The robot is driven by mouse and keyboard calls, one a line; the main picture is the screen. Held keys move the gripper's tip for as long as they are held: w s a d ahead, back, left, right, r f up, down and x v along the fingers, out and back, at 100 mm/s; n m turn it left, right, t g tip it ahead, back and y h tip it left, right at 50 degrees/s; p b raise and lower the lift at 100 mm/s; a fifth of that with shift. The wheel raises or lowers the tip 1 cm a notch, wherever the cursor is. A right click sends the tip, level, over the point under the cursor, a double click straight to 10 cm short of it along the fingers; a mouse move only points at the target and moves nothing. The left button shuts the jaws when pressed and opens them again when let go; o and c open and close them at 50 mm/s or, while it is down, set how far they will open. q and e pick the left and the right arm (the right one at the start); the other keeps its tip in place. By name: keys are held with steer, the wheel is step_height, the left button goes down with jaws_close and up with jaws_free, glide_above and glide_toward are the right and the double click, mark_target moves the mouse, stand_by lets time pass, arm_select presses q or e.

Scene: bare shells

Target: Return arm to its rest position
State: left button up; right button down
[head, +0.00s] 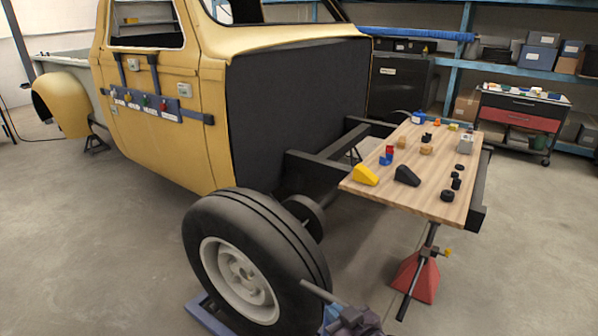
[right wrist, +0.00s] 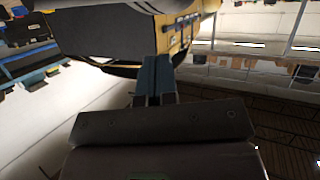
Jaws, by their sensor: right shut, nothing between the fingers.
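My right gripper (head: 352,322) shows at the bottom edge of the head view, low in front of the truck's front wheel and partly cut off by the frame. In the right wrist view its two bluish fingers (right wrist: 156,68) are together with nothing between them. The yellow truck body shows beyond them, tilted in that view. My left gripper is not in view.
A yellow truck shell (head: 165,120) with a large front tire (head: 215,225) fills the left and middle. A wooden board (head: 425,180) with several small parts sits at the right above a red stand (head: 415,278). A tool cart (head: 520,115) stands behind. Floor is open at far right.

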steer(key=s+d+f+m+h, duration=0.2)
steer(key=s+d+f, duration=0.3)
steer(key=s+d, duration=0.4)
steer(key=s+d+f+m+g+h, duration=0.1)
steer(key=s+d+f+m+h, duration=0.2)
steer(key=s+d, duration=0.7)
steer(key=s+f+h, duration=0.1)
steer(key=s+f, duration=0.1)
steer(key=s, duration=0.1)
steer(key=shift+s+d+f+m+h, duration=0.3)
steer(key=shift+f+h, duration=0.05)
steer(key=shift+h, duration=0.05)
